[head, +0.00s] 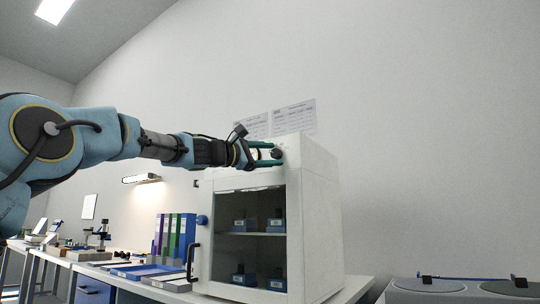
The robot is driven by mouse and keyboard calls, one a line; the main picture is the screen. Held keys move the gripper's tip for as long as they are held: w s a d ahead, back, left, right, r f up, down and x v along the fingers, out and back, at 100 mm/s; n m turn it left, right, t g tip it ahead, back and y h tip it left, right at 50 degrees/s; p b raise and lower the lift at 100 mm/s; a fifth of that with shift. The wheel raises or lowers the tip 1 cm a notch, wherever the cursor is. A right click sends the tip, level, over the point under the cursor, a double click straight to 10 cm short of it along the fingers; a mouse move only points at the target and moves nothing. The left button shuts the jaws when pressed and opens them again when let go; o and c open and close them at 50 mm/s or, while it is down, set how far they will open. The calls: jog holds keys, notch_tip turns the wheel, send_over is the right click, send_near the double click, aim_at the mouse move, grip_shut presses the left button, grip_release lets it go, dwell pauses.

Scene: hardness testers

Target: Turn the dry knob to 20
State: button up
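A white cabinet (323,225) with a glass door stands on the bench. The dark round dry knob (277,153) is on the upper front panel of the cabinet, above the door. My gripper (270,154) reaches in from the left at knob height. Its two green fingers are spread, one above and one below, with their tips at the knob. A visible gap lies between the fingers; I cannot tell whether either finger touches the knob. The knob's scale marks and pointer are too small or hidden to read.
Blue-based items (245,225) sit on shelves behind the glass. A black door handle (191,258) sticks out at the left. Upright binders (175,236) and a blue tray (143,271) are on the bench left of the cabinet. Grey equipment (455,291) stands at the lower right.

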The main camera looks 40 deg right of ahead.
jog(key=b+v, duration=0.3)
jog(key=v, duration=0.7)
jog(key=shift+a, duration=0.4)
